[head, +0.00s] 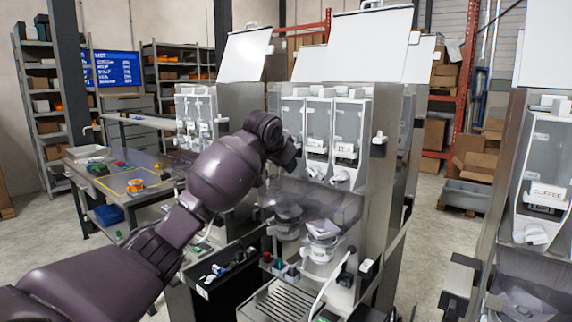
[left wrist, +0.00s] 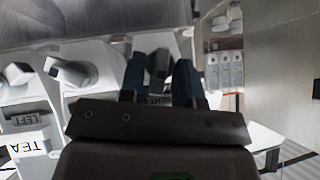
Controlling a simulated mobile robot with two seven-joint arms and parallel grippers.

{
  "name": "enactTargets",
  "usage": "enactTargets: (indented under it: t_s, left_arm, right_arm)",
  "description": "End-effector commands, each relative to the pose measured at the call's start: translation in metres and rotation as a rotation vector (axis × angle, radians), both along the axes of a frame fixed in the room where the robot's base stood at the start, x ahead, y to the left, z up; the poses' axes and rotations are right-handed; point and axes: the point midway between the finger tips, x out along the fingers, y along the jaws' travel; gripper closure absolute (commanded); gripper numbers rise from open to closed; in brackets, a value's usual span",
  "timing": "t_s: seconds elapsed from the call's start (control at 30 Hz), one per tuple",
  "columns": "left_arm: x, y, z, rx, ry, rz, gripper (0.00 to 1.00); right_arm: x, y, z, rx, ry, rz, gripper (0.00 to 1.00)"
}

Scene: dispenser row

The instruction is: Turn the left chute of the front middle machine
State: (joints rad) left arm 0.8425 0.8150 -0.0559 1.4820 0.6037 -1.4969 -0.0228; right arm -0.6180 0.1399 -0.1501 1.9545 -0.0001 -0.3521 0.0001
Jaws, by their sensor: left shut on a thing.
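The front middle machine (head: 378,190) stands in the centre of the head view, with three clear canisters side by side and white chutes below them. My left arm covers its left chute in the head view. In the left wrist view, which is upside down, my left gripper (left wrist: 158,76) has its two blue fingers on either side of the left chute (left wrist: 157,61), shut on it. The middle chute (left wrist: 67,73) and the right chute (left wrist: 18,73) show as white angled spouts beside it. My right gripper is not in view.
Another machine with a COFFEE label (head: 543,190) stands close at the right. A further machine (head: 197,115) is behind my arm at the left. A work table (head: 120,190) with small parts is at the left. Open floor (head: 428,240) lies between the middle and right machines.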

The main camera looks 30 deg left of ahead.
Motion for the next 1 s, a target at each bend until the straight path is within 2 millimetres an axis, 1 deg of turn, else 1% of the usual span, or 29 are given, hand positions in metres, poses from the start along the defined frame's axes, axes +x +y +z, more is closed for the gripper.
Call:
enactTargets:
  t_s: [0.2, 0.4, 0.6, 1.0]
  left_arm:
    - [0.0002, 0.0019, -0.0005, -0.141, 0.014, 0.000, 0.93]
    - [0.0003, 0.0033, -0.0002, -0.217, 0.020, 0.000, 0.93]
    - [0.0003, 0.0036, -0.0002, -0.250, 0.022, 0.000, 0.93]
    - [0.0003, 0.0037, -0.0002, -0.255, 0.023, 0.000, 0.93]
  right_arm:
    - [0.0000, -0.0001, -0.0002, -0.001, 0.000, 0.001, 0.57]
    - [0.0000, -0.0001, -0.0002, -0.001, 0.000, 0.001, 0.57]
    - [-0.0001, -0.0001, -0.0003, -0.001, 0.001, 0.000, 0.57]
    - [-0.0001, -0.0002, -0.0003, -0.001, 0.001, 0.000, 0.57]
